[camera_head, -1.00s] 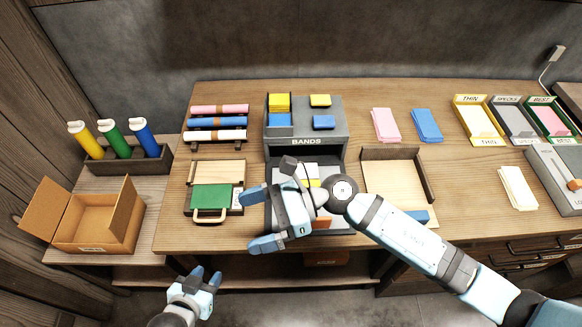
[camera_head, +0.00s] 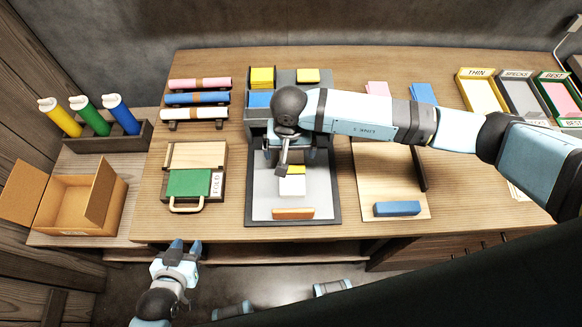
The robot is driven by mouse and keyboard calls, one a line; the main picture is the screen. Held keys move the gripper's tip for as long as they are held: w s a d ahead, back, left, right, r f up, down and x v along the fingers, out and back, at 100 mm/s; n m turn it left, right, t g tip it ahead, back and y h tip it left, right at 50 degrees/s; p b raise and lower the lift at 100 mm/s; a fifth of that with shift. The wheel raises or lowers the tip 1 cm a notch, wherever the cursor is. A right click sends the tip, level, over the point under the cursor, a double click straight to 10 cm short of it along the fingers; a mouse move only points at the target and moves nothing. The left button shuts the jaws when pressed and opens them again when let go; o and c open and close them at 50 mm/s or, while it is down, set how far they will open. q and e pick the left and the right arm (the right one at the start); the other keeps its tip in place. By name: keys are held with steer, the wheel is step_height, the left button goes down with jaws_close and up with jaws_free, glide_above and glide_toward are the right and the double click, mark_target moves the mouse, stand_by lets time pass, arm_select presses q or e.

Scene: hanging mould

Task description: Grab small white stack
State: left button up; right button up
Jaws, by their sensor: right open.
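The small white stack (camera_head: 292,187) lies on the grey tray (camera_head: 262,190) of the bands station, near its middle. A yellow strip (camera_head: 296,169) shows at its far edge; I cannot tell whether it goes around the stack. My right gripper (camera_head: 287,160) is just beyond the stack, pointing down at the back of the tray, and looks empty. Its wrist and forearm hide part of it and the station's front. It is open, and I cannot tell how high it is above the tray. My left gripper (camera_head: 184,247) is open and empty, low in front of the table edge.
An orange-brown block (camera_head: 293,213) lies at the tray's front. Left are a green folding board (camera_head: 189,182) and rolls on a rack (camera_head: 198,98). Right is a wooden board (camera_head: 375,185) with a blue block (camera_head: 397,209). An open cardboard box (camera_head: 67,205) stands far left.

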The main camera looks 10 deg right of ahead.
mark_target(292, 168)
step_height(292, 168, down, 4)
steer(key=shift+r, duration=0.2)
steer(key=shift+f+p, duration=0.5)
steer(key=shift+f, duration=0.05)
steer(key=f, duration=0.2)
steer(key=f+p, duration=0.1)
steer(key=shift+s+d+f, duration=0.1)
steer(key=shift+d+f, duration=0.15)
steer(key=shift+f, duration=0.45)
steer(key=shift+c, duration=0.5)
steer(key=c, duration=1)
steer(key=shift+r, duration=0.1)
